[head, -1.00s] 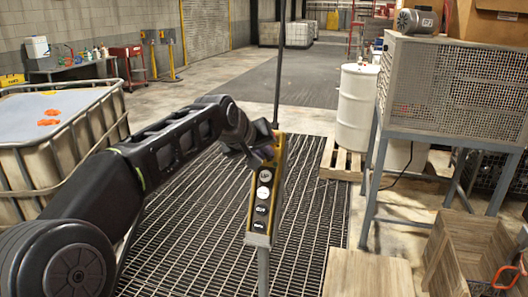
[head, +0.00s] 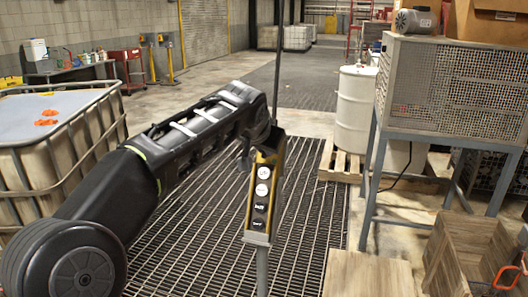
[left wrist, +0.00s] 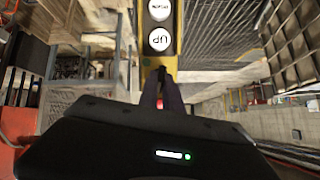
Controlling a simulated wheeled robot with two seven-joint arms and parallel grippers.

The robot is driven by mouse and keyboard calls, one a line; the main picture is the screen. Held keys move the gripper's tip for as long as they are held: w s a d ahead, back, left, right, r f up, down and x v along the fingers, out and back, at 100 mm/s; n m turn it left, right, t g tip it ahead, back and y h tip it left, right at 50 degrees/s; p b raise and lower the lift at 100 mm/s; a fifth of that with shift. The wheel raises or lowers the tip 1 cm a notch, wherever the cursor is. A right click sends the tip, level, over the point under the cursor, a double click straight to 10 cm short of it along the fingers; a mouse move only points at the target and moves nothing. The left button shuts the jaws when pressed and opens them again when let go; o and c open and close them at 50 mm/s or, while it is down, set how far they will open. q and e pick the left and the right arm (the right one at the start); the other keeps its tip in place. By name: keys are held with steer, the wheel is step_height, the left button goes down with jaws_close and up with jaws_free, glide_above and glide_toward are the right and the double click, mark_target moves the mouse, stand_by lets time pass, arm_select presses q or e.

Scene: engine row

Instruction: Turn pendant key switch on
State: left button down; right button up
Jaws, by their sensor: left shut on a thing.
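In the left wrist view, the pendant (left wrist: 172,62) runs up from my fingertips, with the "UP" button nearest. My left gripper (left wrist: 164,78) is shut at the pendant's upper end, its fingers close together on the key switch. The key switch itself is hidden by the fingers, so its angle cannot be told. A small red spot shows between the fingers. In the head view my left wrist covers the pendant's top. My right gripper is not in view.
A caged liquid tank (head: 62,150) stands at the left. A perforated metal cabinet on legs (head: 450,85) and a white drum (head: 356,108) stand at the right. Wooden boxes (head: 368,274) are at the lower right. Floor grating (head: 190,225) around the pendant is clear.

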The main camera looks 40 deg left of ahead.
arm_select(q)
steer(key=shift+d+f+m+y+b, duration=0.1)
steer(key=shift+m+y+b, duration=0.45)
steer(key=shift+m, duration=0.95)
steer(key=c, duration=1.5)
jaws_free()
steer(key=b+v, duration=0.1)
steer(key=v, duration=0.7)
steer(key=shift+w+b, duration=0.1)
steer(key=shift+b, duration=0.2)
